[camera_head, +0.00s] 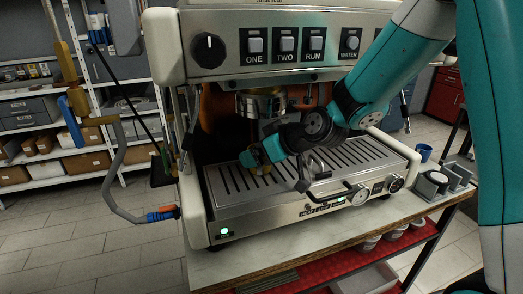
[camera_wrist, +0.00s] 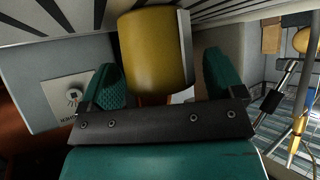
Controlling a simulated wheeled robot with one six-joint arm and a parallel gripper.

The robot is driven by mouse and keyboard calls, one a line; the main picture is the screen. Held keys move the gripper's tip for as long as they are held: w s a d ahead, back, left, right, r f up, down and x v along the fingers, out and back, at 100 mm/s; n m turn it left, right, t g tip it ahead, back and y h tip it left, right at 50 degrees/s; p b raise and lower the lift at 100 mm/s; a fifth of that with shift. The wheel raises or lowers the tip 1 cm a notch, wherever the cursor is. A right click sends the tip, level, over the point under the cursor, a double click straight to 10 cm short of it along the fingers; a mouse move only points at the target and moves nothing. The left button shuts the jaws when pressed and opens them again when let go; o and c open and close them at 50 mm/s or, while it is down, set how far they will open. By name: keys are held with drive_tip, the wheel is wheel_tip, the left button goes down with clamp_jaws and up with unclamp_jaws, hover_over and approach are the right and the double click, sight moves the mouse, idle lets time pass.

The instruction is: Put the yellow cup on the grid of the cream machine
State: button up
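The yellow cup (camera_wrist: 155,50) sits between my gripper's two fingers in the wrist view, its base end at the slotted grid (camera_wrist: 60,25), which runs along the top of that view. A narrow gap shows between the cup and the right finger; the left finger is close to the cup. My gripper (camera_wrist: 168,80) looks open around it. In the head view my gripper (camera_head: 258,158) is low over the left part of the grid (camera_head: 345,153) of the cream machine (camera_head: 280,218).
A metal group head (camera_head: 262,103) hangs just above my gripper. A blue cup (camera_head: 424,152) stands beyond the machine at right. The right half of the grid is clear.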

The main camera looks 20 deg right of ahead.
drive_tip(key=shift+r, duration=0.1)
drive_tip(key=shift+s+d+r, duration=0.1)
drive_tip(key=shift+d+r, duration=0.05)
drive_tip(key=shift+r, duration=0.05)
drive_tip(key=b+v, duration=0.2)
drive_tip(key=v, duration=1)
drive_tip(key=s+a+f+g+h, duration=0.1)
drive_tip(key=s+a+g, duration=0.3)
drive_tip(key=s, duration=0.6)
drive_tip(key=s+a+f+g, duration=0.2)
drive_tip(key=s+a+g, duration=0.3)
drive_tip(key=s, duration=0.5)
drive_tip(key=shift+s+a+f+h, duration=0.25)
drive_tip(key=shift+a+f+h, duration=0.15)
